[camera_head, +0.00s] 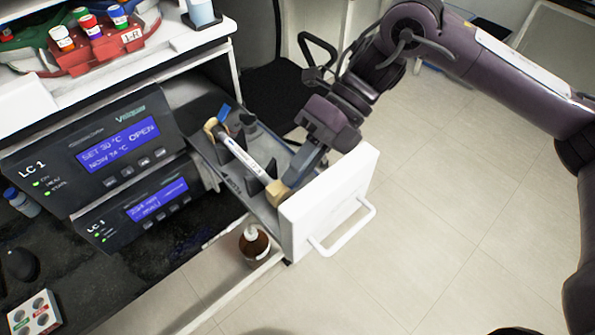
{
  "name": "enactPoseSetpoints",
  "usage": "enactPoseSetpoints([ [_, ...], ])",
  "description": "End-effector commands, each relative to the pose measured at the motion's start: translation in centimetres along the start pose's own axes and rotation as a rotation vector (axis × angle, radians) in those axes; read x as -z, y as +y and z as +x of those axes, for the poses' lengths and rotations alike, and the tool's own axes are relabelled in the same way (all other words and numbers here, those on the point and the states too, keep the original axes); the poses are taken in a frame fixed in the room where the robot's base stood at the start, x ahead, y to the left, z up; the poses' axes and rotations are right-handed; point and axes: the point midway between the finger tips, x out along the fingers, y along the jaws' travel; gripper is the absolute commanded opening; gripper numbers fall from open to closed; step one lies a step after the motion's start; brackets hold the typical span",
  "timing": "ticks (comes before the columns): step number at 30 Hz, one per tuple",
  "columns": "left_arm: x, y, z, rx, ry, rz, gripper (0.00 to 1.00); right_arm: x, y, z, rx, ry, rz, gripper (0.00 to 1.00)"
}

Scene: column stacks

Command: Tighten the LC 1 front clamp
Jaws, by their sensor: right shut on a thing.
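The LC 1 unit (85,140) stands at the left, its blue screen reading OPEN. Its drawer (335,205) is pulled out, with a white front and a handle. A white column (246,158) lies across holders inside the drawer. A tan end piece, the front clamp (277,194), is at the column's near end by the drawer front. A similar tan rear piece (210,125) is at the far end. My right gripper (287,184) reaches down into the drawer and is shut on the front clamp; its fingertips are partly hidden. My left gripper is not in view.
A second LC unit (140,210) with a blue screen sits below. A brown bottle (254,243) stands beside the drawer. A red rack (105,45) with capped vials is on the upper shelf. A dark chair (275,85) stands behind. The tiled floor (470,240) at right is clear.

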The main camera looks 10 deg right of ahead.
Motion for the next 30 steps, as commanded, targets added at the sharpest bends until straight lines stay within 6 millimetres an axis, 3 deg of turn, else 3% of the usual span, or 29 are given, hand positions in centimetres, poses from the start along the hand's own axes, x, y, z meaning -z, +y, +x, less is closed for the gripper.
enactPoseSetpoints([
  [20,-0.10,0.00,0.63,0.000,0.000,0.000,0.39,-0.09,-0.10,-0.23,-0.066,-0.004,-0.004,0.00],
  [21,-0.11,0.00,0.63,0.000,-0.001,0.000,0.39,-0.09,-0.11,-0.22,-0.066,-0.004,-0.004,0.13],
  [25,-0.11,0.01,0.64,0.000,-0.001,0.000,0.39,-0.06,-0.17,-0.18,-0.065,-0.003,-0.003,0.29],
  [30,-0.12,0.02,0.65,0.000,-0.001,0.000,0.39,-0.03,-0.23,-0.13,-0.063,-0.001,-0.001,0.29],
])
